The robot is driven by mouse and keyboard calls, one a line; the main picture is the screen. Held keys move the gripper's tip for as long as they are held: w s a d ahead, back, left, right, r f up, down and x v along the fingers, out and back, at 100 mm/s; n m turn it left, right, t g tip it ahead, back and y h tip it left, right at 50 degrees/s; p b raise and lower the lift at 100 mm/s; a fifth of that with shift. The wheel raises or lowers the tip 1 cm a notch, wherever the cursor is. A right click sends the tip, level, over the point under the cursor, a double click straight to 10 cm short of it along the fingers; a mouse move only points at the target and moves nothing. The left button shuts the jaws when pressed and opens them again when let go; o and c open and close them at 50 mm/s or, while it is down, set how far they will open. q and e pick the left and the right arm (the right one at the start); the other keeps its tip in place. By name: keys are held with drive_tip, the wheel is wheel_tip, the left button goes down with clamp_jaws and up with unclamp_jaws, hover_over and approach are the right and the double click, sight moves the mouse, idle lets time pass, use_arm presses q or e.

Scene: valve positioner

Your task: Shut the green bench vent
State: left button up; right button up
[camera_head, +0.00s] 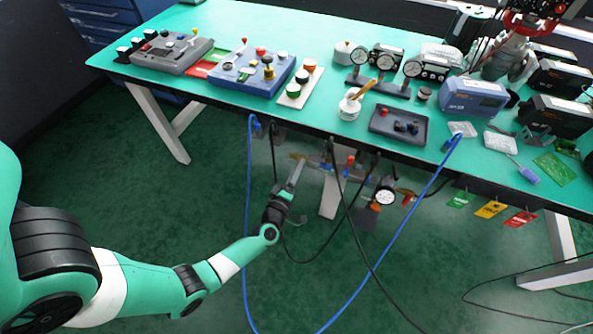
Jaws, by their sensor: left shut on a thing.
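My left gripper (297,170) reaches up from the lower left to the pipework under the bench's front edge. It is shut on a small handle there, which its fingers mostly hide. A small brownish-yellow lever (298,156) shows at the fingertips. I cannot make out a green vent for certain; the handle's colour is not clear. To the right of the gripper, the pipework carries a red knob (350,160) and a round white gauge (385,196). My right gripper is not in view.
Blue hoses (248,220) and black cables (345,215) hang close to my left gripper. The green bench top (245,110) holds control boxes, gauges and a dark tray (398,126). A green tag (461,199), a yellow tag (490,209) and a red tag (520,218) hang at right.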

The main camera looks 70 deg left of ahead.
use_arm(q)
drive_tip(key=n, duration=0.4)
drive_tip(key=shift+b, duration=0.35)
idle(0.3)
drive_tip(key=o, duration=1.4)
drive_tip(key=shift+c, duration=0.2)
drive_tip(key=p+v, duration=0.3)
drive_tip(key=v, duration=0.8)
drive_tip(key=shift+s+d+p, duration=0.2)
drive_tip(key=shift+d+p, duration=0.05)
drive_tip(key=shift+p, duration=0.15)
